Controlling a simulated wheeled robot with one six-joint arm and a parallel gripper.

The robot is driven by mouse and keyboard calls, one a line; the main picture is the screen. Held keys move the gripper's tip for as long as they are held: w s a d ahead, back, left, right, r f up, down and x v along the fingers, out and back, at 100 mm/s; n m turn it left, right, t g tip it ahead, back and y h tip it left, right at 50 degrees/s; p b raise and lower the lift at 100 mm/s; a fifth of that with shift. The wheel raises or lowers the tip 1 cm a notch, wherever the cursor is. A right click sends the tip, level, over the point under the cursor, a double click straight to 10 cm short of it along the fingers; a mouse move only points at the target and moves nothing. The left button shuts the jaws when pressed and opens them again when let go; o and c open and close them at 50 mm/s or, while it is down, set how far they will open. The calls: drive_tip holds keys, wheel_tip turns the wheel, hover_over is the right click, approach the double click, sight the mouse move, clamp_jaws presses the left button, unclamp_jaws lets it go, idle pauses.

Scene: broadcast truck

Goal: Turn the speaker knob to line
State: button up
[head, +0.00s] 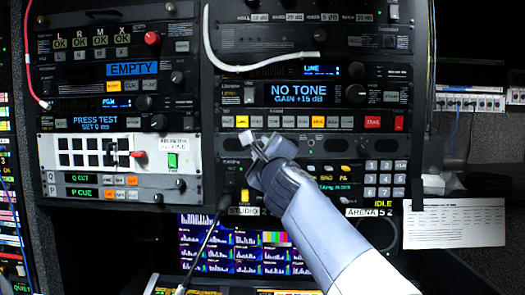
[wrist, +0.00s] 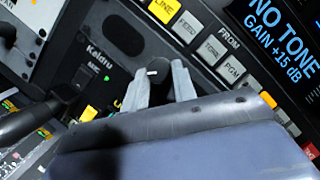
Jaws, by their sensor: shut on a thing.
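My gripper (head: 258,150) is at the panel just below the row of source buttons. In the wrist view its two grey fingers (wrist: 160,84) stand on either side of a dark round knob (wrist: 161,70) with a short white mark, and are shut on it. In the head view my gripper hides this knob. The lit yellow LINE button (wrist: 163,10) heads the row above, followed by FEED, TONE and PGM; in the head view this yellow button (head: 242,121) is left of my gripper. A partly hidden yellow legend starting with L (wrist: 118,104) lies left of the fingers.
A NO TONE display (head: 298,92) is above my gripper. A white cable (head: 260,67) hangs across the upper units. A dark cable (head: 205,245) runs down below my gripper. A keypad (head: 384,178) lies to the right, and a white paper sheet (head: 455,223) hangs farther right.

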drive_tip(key=shift+c, duration=1.2)
drive_tip(key=shift+f+b, duration=0.15)
drive_tip(key=shift+b, duration=0.2)
drive_tip(key=n+g+h, duration=0.1)
drive_tip(key=n+h, duration=0.2)
drive_tip(key=n, duration=0.7)
drive_tip(key=a+r+n+g+h, duration=0.1)
drive_tip(key=n+g+h, duration=0.1)
drive_tip(key=n, duration=0.8)
drive_tip(key=n+g+h, duration=0.2)
drive_tip(key=n+h, duration=0.3)
drive_tip(key=n, duration=0.5)
drive_tip(key=shift+a+r, duration=0.2)
drive_tip(key=shift+a, duration=0.05)
